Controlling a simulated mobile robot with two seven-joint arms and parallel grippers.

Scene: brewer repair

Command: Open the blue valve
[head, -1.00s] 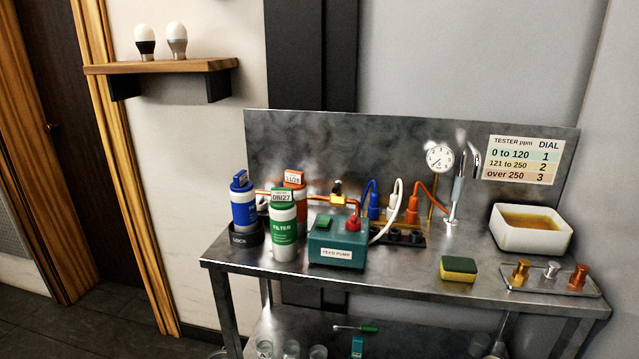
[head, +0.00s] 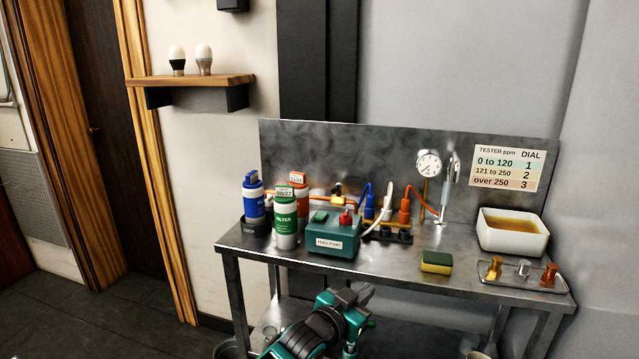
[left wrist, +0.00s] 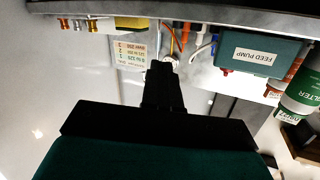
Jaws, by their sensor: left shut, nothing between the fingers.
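A small blue fitting (head: 370,206) with a blue hose stands at the back of the steel bench, between the feed pump and an orange fitting (head: 404,211). It is the only blue valve-like part I see, and I cannot tell its handle position. Blue also shows at the top of the left wrist view (left wrist: 215,29), which is upside down. My left gripper (head: 367,291) is in front of the bench's front edge, shut and empty, apart from the fittings. Its dark fingers (left wrist: 163,70) are together in the left wrist view. My right gripper is not in view.
A sponge (head: 436,262), a white tub (head: 512,232) and a tray of metal knobs (head: 495,279) are to the right. The bench front (head: 385,264) has bare room.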

